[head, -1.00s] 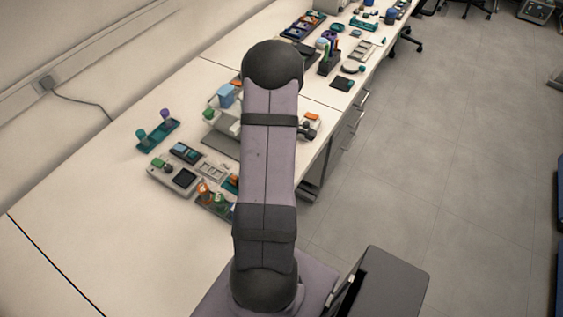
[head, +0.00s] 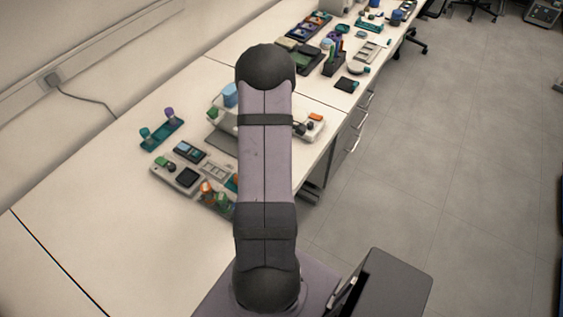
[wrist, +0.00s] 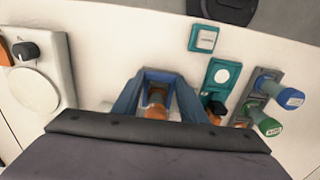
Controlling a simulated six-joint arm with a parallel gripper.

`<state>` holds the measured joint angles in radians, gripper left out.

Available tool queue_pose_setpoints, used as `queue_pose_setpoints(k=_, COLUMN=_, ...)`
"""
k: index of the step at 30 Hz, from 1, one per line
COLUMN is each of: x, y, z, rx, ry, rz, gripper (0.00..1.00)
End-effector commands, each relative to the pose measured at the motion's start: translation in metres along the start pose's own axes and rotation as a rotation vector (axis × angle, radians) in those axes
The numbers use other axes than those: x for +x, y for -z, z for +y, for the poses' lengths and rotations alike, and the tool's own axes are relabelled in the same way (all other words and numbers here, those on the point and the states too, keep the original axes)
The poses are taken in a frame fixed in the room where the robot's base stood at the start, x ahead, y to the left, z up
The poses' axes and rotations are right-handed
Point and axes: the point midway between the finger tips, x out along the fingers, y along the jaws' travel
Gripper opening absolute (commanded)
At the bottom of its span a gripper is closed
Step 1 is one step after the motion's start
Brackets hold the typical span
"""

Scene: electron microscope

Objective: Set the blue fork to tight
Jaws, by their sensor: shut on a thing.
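The blue fork (wrist: 128,101) shows in the middle of the wrist view as two blue prongs joined at the far end. An orange-brown round piece (wrist: 156,110) sits between the prongs. My gripper (wrist: 157,126) fills the bottom of the wrist view as a dark body. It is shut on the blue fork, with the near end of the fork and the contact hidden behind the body. I cannot read the fork's setting. In the head view my arm hides the gripper and the fork.
In the wrist view, a white panel with a black knob (wrist: 29,51) stands at left. A teal holder (wrist: 218,78), a blue-capped cylinder (wrist: 289,97) and a green-capped one (wrist: 268,124) are at right. In the head view, the bench's near-left part (head: 105,225) is clear.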

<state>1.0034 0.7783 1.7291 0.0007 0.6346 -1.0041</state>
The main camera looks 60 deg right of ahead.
Motion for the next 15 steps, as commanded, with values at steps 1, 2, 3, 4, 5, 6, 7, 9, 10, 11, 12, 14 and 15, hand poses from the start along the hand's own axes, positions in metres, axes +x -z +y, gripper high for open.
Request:
queue_pose_setpoints(k=1, x=-0.0001, y=0.0000, z=0.0003, rx=0.001, ry=-0.001, rz=0.000, gripper=0.00)
queue_pose_setpoints(k=2, x=-0.0001, y=-0.0002, z=0.0003, rx=0.001, ry=-0.001, rz=0.000, gripper=0.00)
queue_pose_setpoints(k=3, x=-0.0001, y=-0.0003, z=0.0004, rx=0.001, ry=-0.001, rz=0.000, gripper=0.00)
queue_pose_setpoints(k=4, x=-0.0001, y=-0.0003, z=0.0004, rx=0.001, ry=-0.001, rz=0.000, gripper=0.00)
queue_pose_setpoints(k=5, x=-0.0002, y=-0.0003, z=0.0004, rx=0.001, ry=-0.001, rz=0.000, gripper=0.00)
queue_pose_setpoints(k=6, x=-0.0002, y=-0.0003, z=0.0004, rx=0.001, ry=-0.001, rz=0.001, gripper=0.00)
queue_pose_setpoints(k=7, x=-0.0002, y=-0.0002, z=0.0004, rx=0.001, ry=-0.001, rz=0.001, gripper=0.46)
queue_pose_setpoints(k=9, x=-0.0002, y=-0.0003, z=0.0004, rx=0.001, ry=-0.001, rz=0.001, gripper=0.57)
queue_pose_setpoints(k=10, x=-0.0002, y=-0.0003, z=0.0004, rx=0.001, ry=-0.001, rz=0.001, gripper=0.57)
queue_pose_setpoints(k=11, x=-0.0002, y=-0.0004, z=0.0004, rx=0.000, ry=-0.001, rz=0.001, gripper=0.57)
queue_pose_setpoints(k=12, x=-0.0002, y=-0.0004, z=0.0003, rx=0.000, ry=-0.001, rz=0.001, gripper=0.57)
queue_pose_setpoints(k=14, x=-0.0001, y=-0.0005, z=0.0003, rx=0.000, ry=-0.001, rz=0.000, gripper=0.57)
queue_pose_setpoints(k=15, x=-0.0001, y=-0.0005, z=0.0003, rx=0.000, ry=-0.001, rz=0.000, gripper=0.57)
